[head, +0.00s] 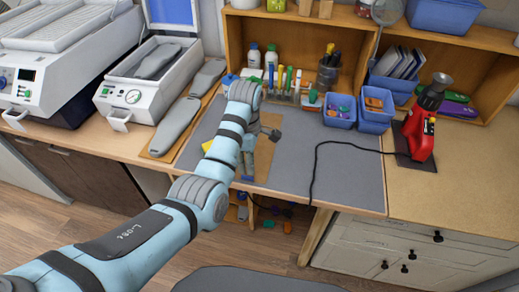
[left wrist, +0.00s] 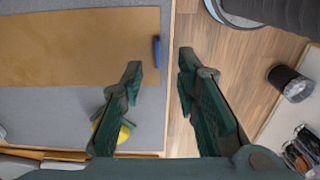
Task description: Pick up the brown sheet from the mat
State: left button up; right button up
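The brown sheet (head: 265,158) lies flat on the grey mat (head: 352,172), partly hidden behind my left arm in the head view. In the left wrist view the brown sheet (left wrist: 75,45) fills the upper left, on the grey mat (left wrist: 50,110). My left gripper (left wrist: 160,75) is open and empty. Its fingers lie beyond the sheet's right end in that view, near the mat's edge, and do not touch the sheet. In the head view the left gripper (head: 266,135) is over the mat, partly hidden by its own arm. My right gripper is not seen.
A small blue piece (left wrist: 157,50) lies by the sheet's end, and a yellow object (left wrist: 122,133) lies beside a finger. A black cable (head: 318,165) crosses the mat. Blue bins (head: 340,111) and a red tool (head: 420,130) stand at the right. Grey insoles (head: 175,125) lie left.

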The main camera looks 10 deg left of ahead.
aim_at(247, 176)
pick_arm(q)
jog(key=f, duration=0.7)
jog(key=shift+w+a+f+b, duration=0.15)
jog(key=shift+a+b, duration=0.2)
grip_shut()
